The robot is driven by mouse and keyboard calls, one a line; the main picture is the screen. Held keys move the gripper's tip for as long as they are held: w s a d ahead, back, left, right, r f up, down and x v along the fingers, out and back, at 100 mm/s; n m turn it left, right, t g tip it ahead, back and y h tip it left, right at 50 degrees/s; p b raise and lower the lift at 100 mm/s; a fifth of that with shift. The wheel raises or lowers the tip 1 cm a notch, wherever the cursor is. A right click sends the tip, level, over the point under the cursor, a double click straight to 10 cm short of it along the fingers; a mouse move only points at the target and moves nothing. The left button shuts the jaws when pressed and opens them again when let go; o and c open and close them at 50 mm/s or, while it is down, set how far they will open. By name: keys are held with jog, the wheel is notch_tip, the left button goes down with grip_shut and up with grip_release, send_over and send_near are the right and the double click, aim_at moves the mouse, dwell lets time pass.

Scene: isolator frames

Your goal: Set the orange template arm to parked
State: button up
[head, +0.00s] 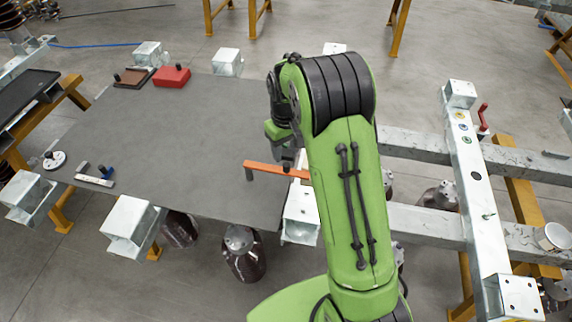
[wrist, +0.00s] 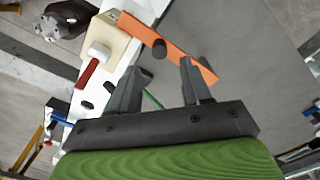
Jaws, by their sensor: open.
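The orange template arm (head: 270,168) is a flat bar at the near right edge of the grey sheet, its right end partly hidden behind my arm in the head view. In the wrist view the orange arm (wrist: 185,58) slants from upper left to lower right, with a dark knob (wrist: 159,48) on it. My gripper (wrist: 158,65) is open, and the knob shows between its fingertips; I cannot tell whether they touch it. In the head view my gripper (head: 287,154) is mostly hidden, just above the orange arm.
The grey sheet (head: 170,130) is mostly bare. A red block (head: 172,76) and a brown plate (head: 131,78) lie at its far edge, a white disc (head: 54,160) and small blue-knobbed piece (head: 104,173) at the left. White brackets surround it. A galvanised frame (head: 480,190) stands right.

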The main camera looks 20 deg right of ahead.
aim_at(286, 164)
notch_tip(286, 164, down, 6)
jog(key=shift+f+b, duration=0.15)
jog(key=shift+b, duration=0.25)
grip_shut()
